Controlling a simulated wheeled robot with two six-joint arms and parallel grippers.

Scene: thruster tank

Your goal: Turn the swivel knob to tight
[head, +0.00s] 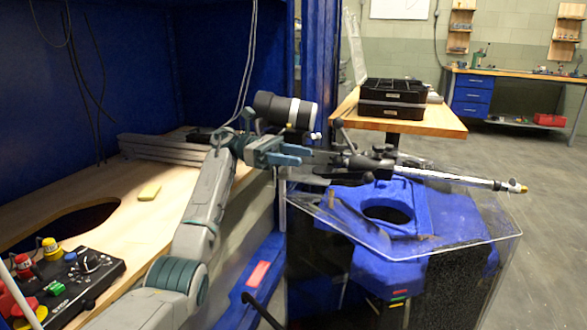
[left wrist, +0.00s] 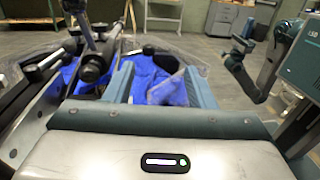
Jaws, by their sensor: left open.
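The boom assembly (head: 375,162) is a dark clamp with several black knobs and levers, carrying a silver rod to the right. I cannot tell for sure which knob is the swivel knob. A black ball-ended lever (head: 338,123) stands up at its left end. In the left wrist view dark clamp parts (left wrist: 94,68) fill the left side. My left gripper (head: 290,154) is just left of the assembly; its teal fingers are apart with nothing between them, as the left wrist view (left wrist: 158,78) shows. I cannot tell whether they touch anything.
A clear-walled tank (head: 470,245) with a blue part (head: 350,205) stands below the boom. A wooden bench (head: 150,225) with a control box (head: 75,285) and yellow block (head: 150,192) is at left. Black trays (head: 392,105) sit on a table behind.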

